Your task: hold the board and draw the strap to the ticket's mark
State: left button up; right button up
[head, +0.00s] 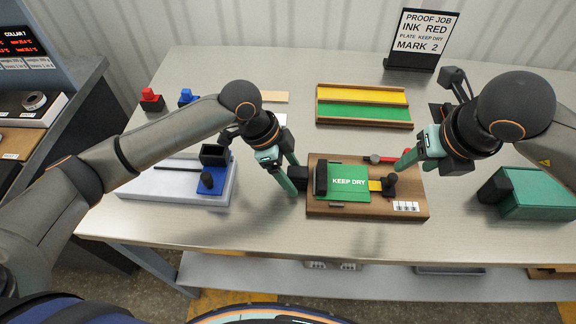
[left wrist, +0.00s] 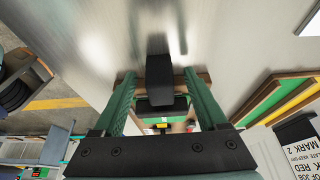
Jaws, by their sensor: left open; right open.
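The wooden board (head: 320,207) lies on the table with a green KEEP DRY plate (head: 348,195) on it. A black handle block (head: 299,177) sticks out from its left end; it also shows in the left wrist view (left wrist: 159,70). My left gripper (head: 293,179) is open, its fingers on either side of that block. The yellow strap (head: 375,185) runs right from the plate to a black knob (head: 390,187). A white mark scale (head: 406,206) sits at the board's lower right. My right gripper (head: 415,165) is open above the board's right end. The ticket (head: 425,32) reads MARK 2.
A tray (head: 364,87) with yellow and green strips lies behind the board. A blue and white device (head: 170,185) stands left, a green block (head: 535,200) right. A red-ended lever (head: 385,159) lies at the board's back edge. Red (head: 151,100) and blue (head: 187,97) stamps stand back left.

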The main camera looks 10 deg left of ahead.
pick_arm(q)
jog(key=shift+c, duration=0.2)
grip_shut()
dwell(0.4)
dwell(0.4)
